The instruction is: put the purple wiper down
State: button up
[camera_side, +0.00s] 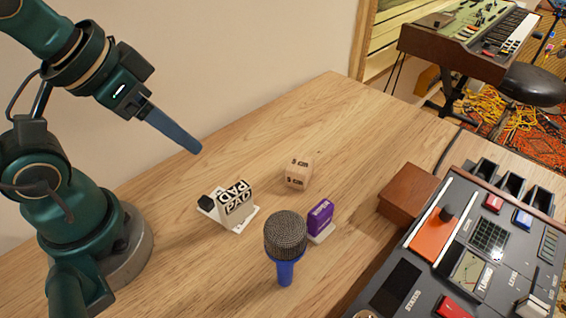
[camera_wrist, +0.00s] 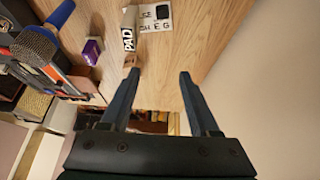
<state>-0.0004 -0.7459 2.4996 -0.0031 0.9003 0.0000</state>
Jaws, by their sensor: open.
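The purple wiper (camera_side: 319,216) stands on the wooden table with a pale underside, just right of the microphone. It also shows in the wrist view (camera_wrist: 92,50) at the upper left. My gripper (camera_side: 199,150) is high above the table's back left part, well away from the wiper. In the wrist view my gripper (camera_wrist: 160,74) has its two fingers spread apart with nothing between them. It is open and empty.
A microphone (camera_side: 286,238) with a blue handle stands close to the wiper. A wooden cube (camera_side: 298,173) and a lettered pad block (camera_side: 236,197) on a white base are behind it. A mixer console (camera_side: 470,250) fills the right. The table's back is clear.

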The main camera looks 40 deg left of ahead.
dwell(0.5)
jog(key=w+d+r+n, duration=0.1)
jog(key=w+r+n, duration=0.1)
jog(key=w+r, duration=0.2)
jog(key=m+g, duration=0.1)
jog(key=g, duration=0.4)
send_over(322, 208)
jog(key=w+a, duration=0.2)
notch_tip(322, 208, down, 9)
jog(key=shift+m+g, duration=0.3)
jog(key=shift+m, duration=0.2)
jog(key=f, duration=0.1)
jog(key=s+d+f, duration=0.2)
jog(key=f, duration=0.1)
jog(key=shift+s+f, duration=0.1)
jog(key=shift+f, duration=2.45)
